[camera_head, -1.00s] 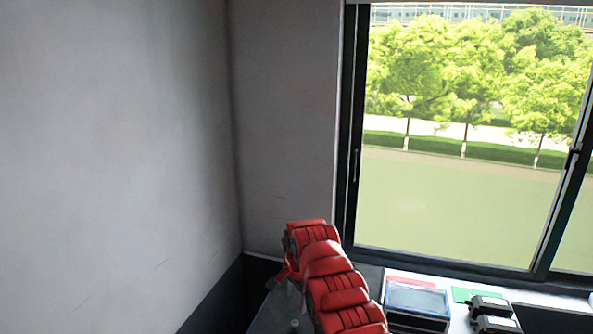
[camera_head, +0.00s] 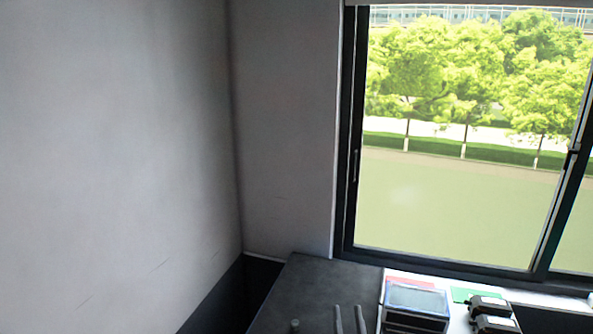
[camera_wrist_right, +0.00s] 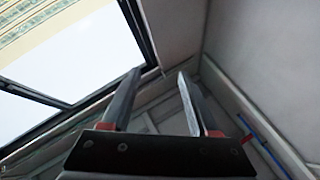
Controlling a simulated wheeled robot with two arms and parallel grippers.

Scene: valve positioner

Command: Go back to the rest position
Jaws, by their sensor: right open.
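My right gripper (camera_wrist_right: 158,74) shows in the right wrist view. Its two grey fingers stand apart with nothing between them. They point up toward a corner of the room, beside the window. In the head view, two thin grey upright bars (camera_head: 349,319) stand at the bottom edge, over the dark tabletop; they look like the fingertips of this gripper, but I cannot be sure. The rest of that arm is out of the head view. My left gripper is in neither view.
A dark grey table (camera_head: 318,276) fills the bottom middle, with a small peg (camera_head: 295,325) on it. To its right are a boxy device with a screen (camera_head: 416,299), a green sheet (camera_head: 473,294) and black devices (camera_head: 489,306). A window (camera_head: 460,200) is behind; a bare wall (camera_head: 115,150) is left.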

